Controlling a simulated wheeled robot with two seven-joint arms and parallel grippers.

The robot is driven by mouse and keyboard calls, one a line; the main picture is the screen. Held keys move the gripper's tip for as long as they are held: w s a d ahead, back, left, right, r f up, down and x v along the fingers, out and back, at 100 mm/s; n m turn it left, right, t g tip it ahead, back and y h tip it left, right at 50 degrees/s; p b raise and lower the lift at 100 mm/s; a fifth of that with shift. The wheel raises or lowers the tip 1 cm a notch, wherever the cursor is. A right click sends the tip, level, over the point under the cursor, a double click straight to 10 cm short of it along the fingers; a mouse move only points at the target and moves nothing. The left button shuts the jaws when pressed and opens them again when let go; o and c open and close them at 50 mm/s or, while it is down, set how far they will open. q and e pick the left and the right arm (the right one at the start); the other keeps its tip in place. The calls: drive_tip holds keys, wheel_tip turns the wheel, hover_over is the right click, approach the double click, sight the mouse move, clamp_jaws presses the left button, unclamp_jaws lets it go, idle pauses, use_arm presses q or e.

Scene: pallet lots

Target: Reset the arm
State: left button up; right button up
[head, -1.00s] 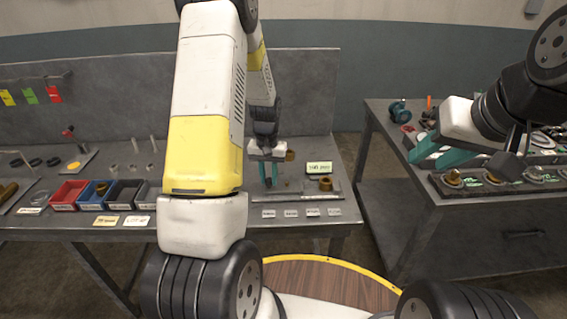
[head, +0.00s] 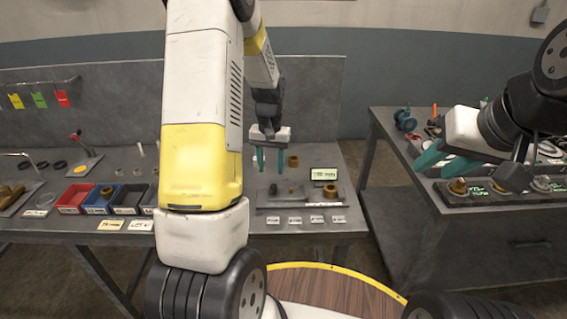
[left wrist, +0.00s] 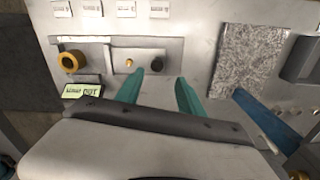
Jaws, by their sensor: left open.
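My left gripper (head: 269,166) is open and empty, raised above the back bench, with its teal fingers apart. On that tray lie a small brass piece (left wrist: 129,63) and a dark round piece (left wrist: 156,62), both apart from the fingers. A bronze ring (head: 329,190) sits at the tray's right end in the head view, near a small lit display (head: 324,174). My right gripper (head: 433,168) is over the right bench, its teal fingers apart with nothing seen between them.
Another bronze bushing (head: 293,161) stands behind the tray. Red (head: 72,197) and blue (head: 98,199) bins sit to the left with dark bins. White labels line the bench's front. A dark strip (head: 480,199) with several round parts lies below my right gripper.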

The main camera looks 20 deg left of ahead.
use_arm(q)
drive_tip(key=shift+r, duration=0.3)
drive_tip(key=shift+r, duration=0.1)
drive_tip(key=s+d+r+t+h, duration=0.15)
drive_tip(key=s+r, duration=0.25)
drive_tip(key=r, duration=0.4)
drive_tip(key=s+d+r+t, duration=0.25)
drive_tip(key=s+r, duration=0.25)
drive_tip(key=r, duration=0.3)
drive_tip(key=s+d+r+t, duration=0.1)
drive_tip(key=s+d+r, duration=0.1)
drive_tip(key=s, duration=0.5)
drive_tip(key=s+d+r+m+t, duration=0.1)
drive_tip(key=s+d+r, duration=0.1)
drive_tip(key=s+r, duration=0.2)
drive_tip(key=shift+s+r+m+h, duration=0.15)
drive_tip(key=shift+s+m+h, duration=0.2)
drive_tip(key=shift+s, duration=1)
